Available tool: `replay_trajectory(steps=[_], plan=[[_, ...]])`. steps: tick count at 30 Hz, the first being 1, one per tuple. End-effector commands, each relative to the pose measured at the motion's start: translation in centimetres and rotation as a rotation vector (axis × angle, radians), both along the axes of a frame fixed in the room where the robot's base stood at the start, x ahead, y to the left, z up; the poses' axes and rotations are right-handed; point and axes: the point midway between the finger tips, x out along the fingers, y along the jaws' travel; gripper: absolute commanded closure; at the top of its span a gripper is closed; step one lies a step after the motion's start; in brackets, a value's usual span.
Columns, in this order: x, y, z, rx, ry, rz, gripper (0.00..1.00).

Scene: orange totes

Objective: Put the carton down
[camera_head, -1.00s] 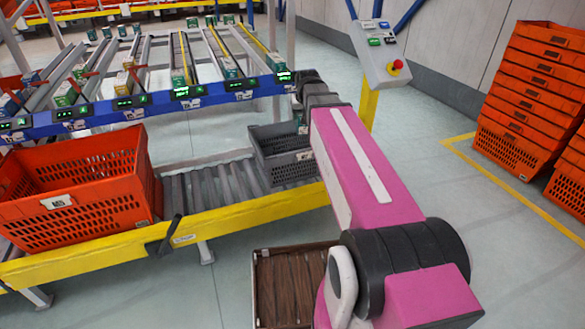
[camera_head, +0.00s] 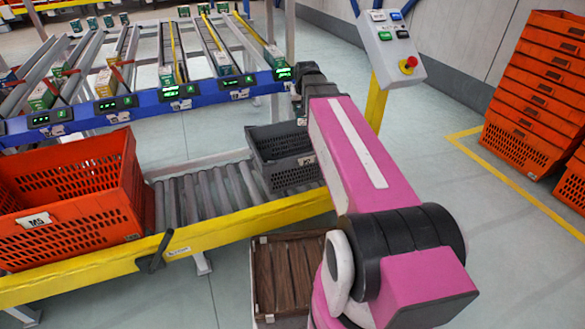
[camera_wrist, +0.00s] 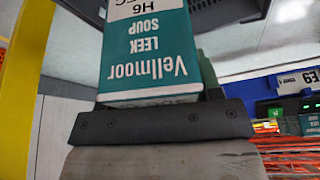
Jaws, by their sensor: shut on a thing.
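A teal and white carton labelled Vellmoor Leek Soup (camera_wrist: 148,60) fills the top middle of the wrist view, its print upside down. My gripper (camera_wrist: 160,118) is shut on its near end; only a dark finger bar shows there. In the head view my pink arm reaches towards the rack, and its dark end is over or beside the grey tote (camera_head: 268,150). The fingers and most of the carton are hidden there. I cannot tell whether the carton touches anything.
The grey tote stands on a roller conveyor (camera_head: 205,195) with a yellow front rail (camera_head: 235,222). An orange tote (camera_head: 75,210) is at its left. A blue rack rail (camera_head: 150,100) with green displays runs behind. A control post (camera_head: 385,50) and stacked orange totes (camera_head: 525,110) stand right.

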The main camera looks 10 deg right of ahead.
Motion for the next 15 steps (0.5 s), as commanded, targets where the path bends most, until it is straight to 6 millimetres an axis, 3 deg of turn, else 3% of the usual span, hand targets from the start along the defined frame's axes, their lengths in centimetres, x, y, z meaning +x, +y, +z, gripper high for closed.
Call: replay_trajectory(steps=[8, 15], plan=[[2.9, 0.2, -2.9, 0.005, 0.018, -0.126, 0.72], [5.9, 0.6, -6.7, 0.006, 0.032, -0.274, 0.72]])
